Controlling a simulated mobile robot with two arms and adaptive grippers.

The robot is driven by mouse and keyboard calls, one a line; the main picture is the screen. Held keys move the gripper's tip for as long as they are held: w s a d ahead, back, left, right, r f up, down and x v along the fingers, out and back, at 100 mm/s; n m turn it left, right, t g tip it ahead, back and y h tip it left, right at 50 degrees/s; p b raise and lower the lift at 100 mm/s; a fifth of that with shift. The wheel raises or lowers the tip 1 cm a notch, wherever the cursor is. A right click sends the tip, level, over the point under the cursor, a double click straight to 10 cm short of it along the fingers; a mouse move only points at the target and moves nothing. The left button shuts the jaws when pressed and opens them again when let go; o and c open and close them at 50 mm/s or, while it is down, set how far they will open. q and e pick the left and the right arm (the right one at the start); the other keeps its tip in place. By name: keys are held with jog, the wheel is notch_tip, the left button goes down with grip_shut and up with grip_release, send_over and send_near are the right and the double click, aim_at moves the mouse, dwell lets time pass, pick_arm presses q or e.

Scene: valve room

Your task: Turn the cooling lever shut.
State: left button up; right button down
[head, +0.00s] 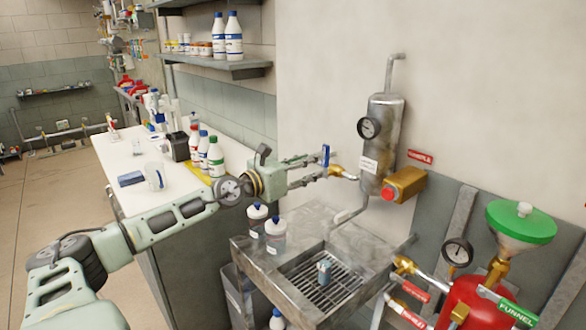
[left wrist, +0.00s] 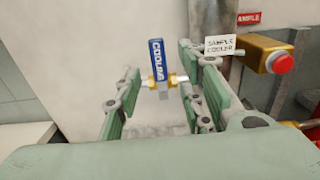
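The cooling lever is a blue handle (head: 325,156) on a brass valve (head: 343,173) beside the metal sample cooler (head: 383,135). In the left wrist view the blue lever (left wrist: 158,61), lettered in white, stands upright on its brass and silver fitting (left wrist: 174,80). My left gripper (head: 312,168) is open, its fingers reaching towards the lever. In the left wrist view the lever appears in the gap between the two fingers (left wrist: 158,82), with no clear contact; I cannot tell how deep between them it is. My right gripper is not in view.
A brass block with a red button (head: 404,185) sits right of the cooler. Below are a metal sink with a grate (head: 320,285) and capped bottles (head: 275,236). A red vessel with a green funnel (head: 520,222) stands at right. A white bench (head: 125,165) is at left.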

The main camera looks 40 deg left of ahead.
pick_arm(q)
jog(key=shift+s+a, duration=0.2)
jog(key=shift+s, duration=2.05)
